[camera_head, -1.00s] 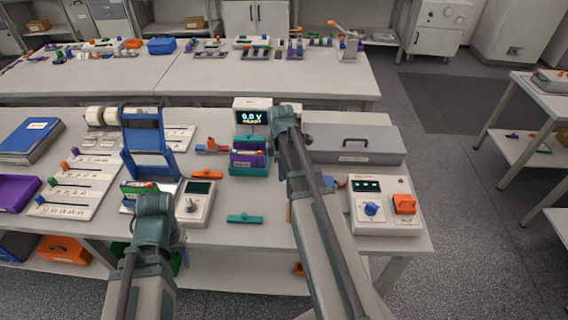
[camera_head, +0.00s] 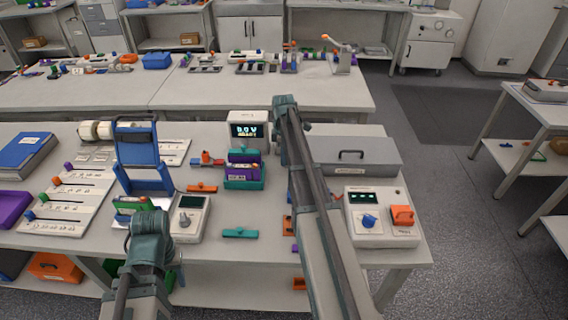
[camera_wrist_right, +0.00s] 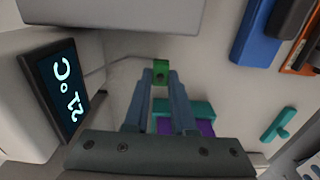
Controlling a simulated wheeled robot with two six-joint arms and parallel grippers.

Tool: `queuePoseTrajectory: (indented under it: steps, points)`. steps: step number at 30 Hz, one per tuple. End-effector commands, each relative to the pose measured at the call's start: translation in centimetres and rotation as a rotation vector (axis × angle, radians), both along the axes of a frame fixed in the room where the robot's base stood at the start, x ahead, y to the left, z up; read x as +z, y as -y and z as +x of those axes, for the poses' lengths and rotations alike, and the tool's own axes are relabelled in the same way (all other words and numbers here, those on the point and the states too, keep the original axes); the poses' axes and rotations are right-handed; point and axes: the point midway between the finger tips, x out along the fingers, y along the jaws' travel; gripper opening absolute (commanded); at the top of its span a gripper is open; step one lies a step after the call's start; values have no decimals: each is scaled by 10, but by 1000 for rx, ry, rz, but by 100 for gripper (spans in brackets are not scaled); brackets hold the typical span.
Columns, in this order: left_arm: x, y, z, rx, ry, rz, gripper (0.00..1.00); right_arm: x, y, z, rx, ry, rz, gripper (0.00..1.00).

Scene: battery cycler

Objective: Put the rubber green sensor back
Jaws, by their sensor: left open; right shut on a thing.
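My right gripper (camera_wrist_right: 161,80) is shut on the small green sensor (camera_wrist_right: 161,71), which shows between the fingertips in the right wrist view. It is held out in front of the purple-and-teal holder in that view; whether it touches anything behind it is unclear. In the head view the right gripper (camera_head: 285,102) is at the back of the bench, just right of the white display unit (camera_head: 249,130), and the sensor is hidden there. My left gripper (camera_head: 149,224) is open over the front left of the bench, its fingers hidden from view.
A teal and purple holder (camera_head: 244,171) stands in front of the display unit. A grey lidded box (camera_head: 352,156) lies right of my right arm. A control box (camera_head: 381,217) is at front right, a blue stand (camera_head: 144,158) at left. Bench (camera_head: 215,218) is partly clear in front.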

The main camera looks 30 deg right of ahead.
Motion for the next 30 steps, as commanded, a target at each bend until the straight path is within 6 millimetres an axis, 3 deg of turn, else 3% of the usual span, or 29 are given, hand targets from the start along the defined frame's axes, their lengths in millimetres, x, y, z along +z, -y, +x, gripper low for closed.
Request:
queuePoseTrajectory:
  steps: [6, 14, 27, 28, 30]
  points:
    - [-2, 0, 0, 0, 0, 0, 50, -2, 9, 11, -1, 0, 0, 0]
    - [-38, 0, 0, 0, 0, 0, 50, -38, 8, 9, -1, 0, 0, 0]
    - [-40, 0, 0, 0, 0, 0, 50, -41, 7, 9, 0, 0, 0, 0]
    - [-40, 0, 0, 0, 0, 0, 50, -40, 7, 9, 0, 0, 0, 25]
    - [-39, 0, 0, 0, 0, 0, 50, -39, 7, 9, -1, 0, 0, 38]
